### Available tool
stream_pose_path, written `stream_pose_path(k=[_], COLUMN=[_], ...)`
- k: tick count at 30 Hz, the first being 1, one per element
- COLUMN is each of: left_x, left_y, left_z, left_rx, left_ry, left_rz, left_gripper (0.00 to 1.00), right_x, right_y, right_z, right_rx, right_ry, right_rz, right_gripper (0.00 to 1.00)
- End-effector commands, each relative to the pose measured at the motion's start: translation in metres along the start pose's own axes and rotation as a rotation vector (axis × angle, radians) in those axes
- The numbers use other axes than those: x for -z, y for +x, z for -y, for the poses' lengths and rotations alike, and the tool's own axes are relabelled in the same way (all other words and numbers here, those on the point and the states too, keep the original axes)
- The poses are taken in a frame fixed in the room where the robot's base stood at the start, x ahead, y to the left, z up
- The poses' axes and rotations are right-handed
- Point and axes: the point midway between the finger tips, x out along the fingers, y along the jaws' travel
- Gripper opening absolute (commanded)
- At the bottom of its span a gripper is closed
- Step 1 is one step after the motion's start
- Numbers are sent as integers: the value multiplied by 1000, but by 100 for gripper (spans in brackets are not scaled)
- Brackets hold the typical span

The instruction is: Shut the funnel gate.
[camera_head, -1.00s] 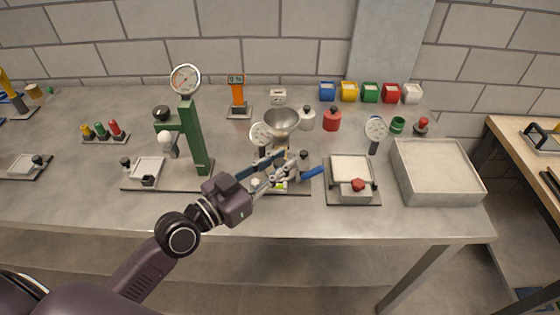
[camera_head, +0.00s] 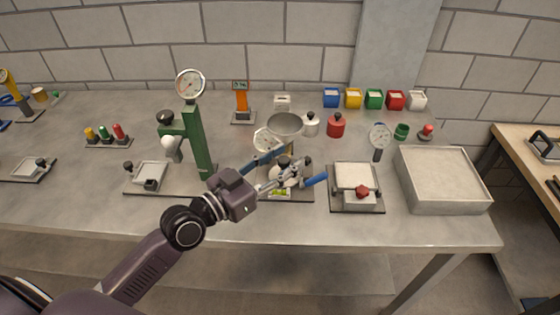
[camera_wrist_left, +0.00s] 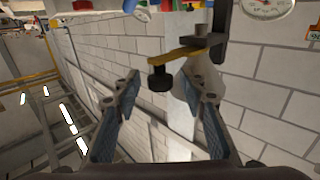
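The silver funnel bowl (camera_head: 285,123) stands at mid-bench in the head view, above a dark base plate (camera_head: 306,193). In the left wrist view, a yellow lever (camera_wrist_left: 180,55) with a black knob (camera_wrist_left: 160,79) sticks out from a dark bracket (camera_wrist_left: 219,36); it looks like the gate's handle. My left gripper (camera_head: 300,165) is open just below the bowl, its blue-padded fingers spread. In the left wrist view, the knob appears between the open fingertips of this gripper (camera_wrist_left: 168,86); no contact is visible. My fingers partly cover the funnel stand in the head view. My right gripper is out of view.
A green stand (camera_head: 198,140) with a dial is left of the funnel. A dial plate (camera_head: 356,177) and a large grey tray (camera_head: 440,204) are to the right. The front bench strip is clear.

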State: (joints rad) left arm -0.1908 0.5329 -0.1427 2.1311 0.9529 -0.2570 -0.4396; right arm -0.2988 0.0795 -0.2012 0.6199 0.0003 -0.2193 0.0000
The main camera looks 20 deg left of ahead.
Motion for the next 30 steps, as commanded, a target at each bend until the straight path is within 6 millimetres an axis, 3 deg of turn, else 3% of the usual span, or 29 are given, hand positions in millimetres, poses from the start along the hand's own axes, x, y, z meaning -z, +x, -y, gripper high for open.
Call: stream_pose_path(k=[5, 21, 30], left_x=[-2, -2, -1], left_y=[-12, -94, -117], left_z=[1, -1, 0], left_rx=[1, -3, 0], left_ry=[1, 1, 0], left_rz=[3, 6, 3], left_gripper=[39, 39, 39], right_x=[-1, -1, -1], right_y=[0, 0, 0], right_z=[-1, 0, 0], right_rx=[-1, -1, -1], right_ry=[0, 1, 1], right_rz=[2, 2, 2], right_gripper=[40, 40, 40])
